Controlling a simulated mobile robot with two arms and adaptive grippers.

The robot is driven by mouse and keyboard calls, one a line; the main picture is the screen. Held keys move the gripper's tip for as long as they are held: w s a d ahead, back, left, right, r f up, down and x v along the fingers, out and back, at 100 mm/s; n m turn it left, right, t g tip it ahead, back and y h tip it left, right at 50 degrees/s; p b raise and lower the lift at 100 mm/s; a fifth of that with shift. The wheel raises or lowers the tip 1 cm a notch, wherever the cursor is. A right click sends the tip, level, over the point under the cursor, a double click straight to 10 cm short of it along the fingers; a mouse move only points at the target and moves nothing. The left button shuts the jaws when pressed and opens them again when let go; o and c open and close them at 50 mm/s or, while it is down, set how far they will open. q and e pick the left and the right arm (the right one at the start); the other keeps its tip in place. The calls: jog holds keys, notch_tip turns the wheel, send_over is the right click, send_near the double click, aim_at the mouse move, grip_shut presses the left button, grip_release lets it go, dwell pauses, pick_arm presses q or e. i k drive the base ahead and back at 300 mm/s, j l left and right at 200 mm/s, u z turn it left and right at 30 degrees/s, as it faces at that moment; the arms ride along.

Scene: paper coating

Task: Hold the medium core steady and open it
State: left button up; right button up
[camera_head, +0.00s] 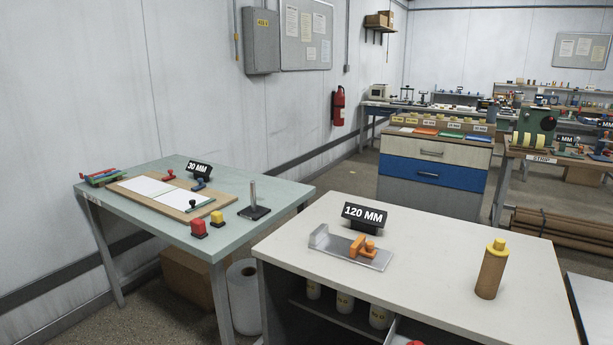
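A brown cylinder (491,274) stands upright near the right end of the white-topped table (430,240). It looks like the core. A yellow cap (498,246) with a small knob sits on its top end, so it is closed. No other core of this kind stands on this table, and I cannot tell its size from here. Neither of my grippers is in view.
A grey metal fixture with an orange clamp (362,248) and a "120 MM" sign (364,216) stand left of the cylinder. The tabletop between them is clear. A green table (150,170) with boards and small blocks stands at left; a drawer cabinet (435,170) behind.

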aim_at(492, 268)
jog(key=i+l+z, duration=0.1)
jog(key=z, duration=0.95)
jog(key=i+l, duration=0.1)
